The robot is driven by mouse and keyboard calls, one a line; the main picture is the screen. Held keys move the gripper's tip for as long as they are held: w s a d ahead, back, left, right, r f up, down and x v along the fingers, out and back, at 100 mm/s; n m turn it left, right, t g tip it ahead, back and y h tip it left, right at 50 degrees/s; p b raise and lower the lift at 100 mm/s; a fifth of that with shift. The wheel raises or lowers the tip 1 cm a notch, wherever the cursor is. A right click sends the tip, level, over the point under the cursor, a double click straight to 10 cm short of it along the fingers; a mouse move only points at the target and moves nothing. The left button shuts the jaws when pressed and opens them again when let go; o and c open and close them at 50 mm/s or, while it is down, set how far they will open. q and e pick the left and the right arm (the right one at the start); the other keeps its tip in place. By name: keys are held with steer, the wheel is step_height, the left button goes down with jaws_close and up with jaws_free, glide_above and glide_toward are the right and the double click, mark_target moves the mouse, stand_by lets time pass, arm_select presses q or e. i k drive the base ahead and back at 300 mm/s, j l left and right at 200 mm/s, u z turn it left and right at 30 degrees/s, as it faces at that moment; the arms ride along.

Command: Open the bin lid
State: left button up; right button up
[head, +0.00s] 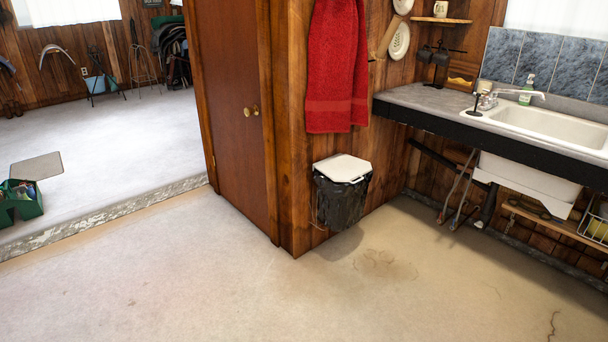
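The bin (341,205) is a small container with a black bag around it, fixed against or standing close to the wood-panelled wall below a red towel. Its white lid (343,168) lies flat on top and looks closed. A small tab or handle shows at the lid's front right edge. Neither of my grippers is in the head view, so their state and distance from the bin do not show.
A red towel (337,65) hangs just above the bin. A counter (425,98) with a white sink (555,122) stands to the right. A brown door (230,110) is to the left. The floor (270,295) in front is clear. A green box (22,203) sits far left.

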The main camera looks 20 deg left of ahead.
mark_target(346, 168)
steer(key=u, duration=0.4)
steer(key=i+j+z, duration=0.1)
steer(key=i, duration=0.45)
steer(key=i+j+z, duration=0.1)
steer(key=i, duration=0.4)
steer(key=i+j+z, duration=0.15)
steer(key=i, duration=0.4)
steer(key=i+j+z, duration=0.1)
steer(key=i, duration=0.4)
steer(key=i+j+z, duration=0.1)
steer(key=i+j, duration=0.3)
steer(key=i, duration=0.15)
